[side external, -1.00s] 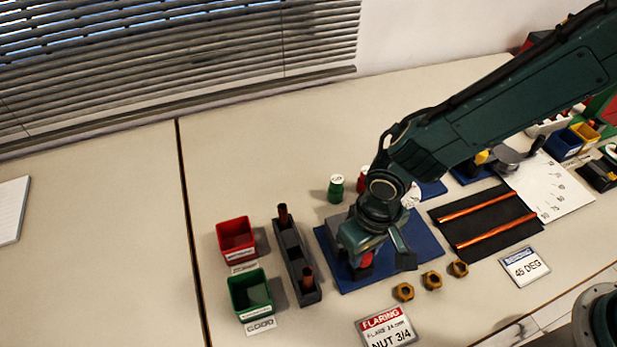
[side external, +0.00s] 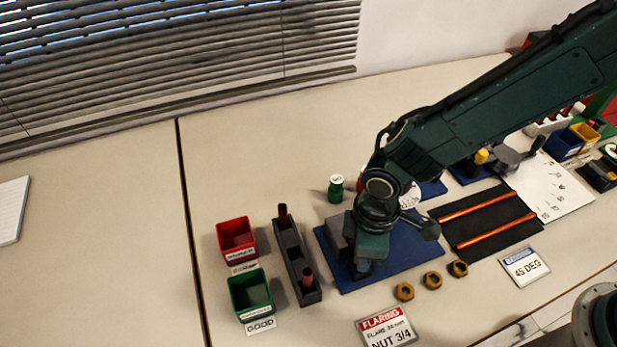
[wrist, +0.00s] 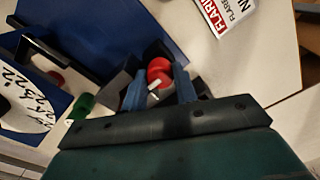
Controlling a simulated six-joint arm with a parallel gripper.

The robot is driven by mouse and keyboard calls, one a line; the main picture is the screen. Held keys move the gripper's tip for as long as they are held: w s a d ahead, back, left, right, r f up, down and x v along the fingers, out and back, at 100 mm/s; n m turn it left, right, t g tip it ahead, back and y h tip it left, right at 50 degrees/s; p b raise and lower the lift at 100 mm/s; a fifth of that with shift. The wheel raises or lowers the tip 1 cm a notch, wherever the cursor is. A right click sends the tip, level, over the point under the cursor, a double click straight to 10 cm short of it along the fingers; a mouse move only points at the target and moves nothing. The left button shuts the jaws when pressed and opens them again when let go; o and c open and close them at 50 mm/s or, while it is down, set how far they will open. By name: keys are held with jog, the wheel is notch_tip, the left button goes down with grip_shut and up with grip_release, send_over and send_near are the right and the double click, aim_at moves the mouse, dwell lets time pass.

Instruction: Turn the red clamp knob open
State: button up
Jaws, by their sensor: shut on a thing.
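The red clamp knob (wrist: 159,72) shows in the wrist view between the two blue-grey fingers of my gripper (wrist: 160,90). A pale pointer or bar lies across the red part. My gripper is shut on the knob. In the side external view my gripper (side external: 365,262) points down over the blue base plate (side external: 415,258), beside a grey block (side external: 337,232). The knob is hidden there behind the gripper and wrist.
A dark rack (side external: 294,262) with copper tubes stands left of the plate, with a red bin (side external: 236,238) and a green bin (side external: 250,296) beyond it. Several brass nuts (side external: 432,279) and a flaring sign (side external: 386,328) lie in front. A green cylinder (side external: 336,190) stands behind.

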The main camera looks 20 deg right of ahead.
jog(key=shift+n, duration=0.3)
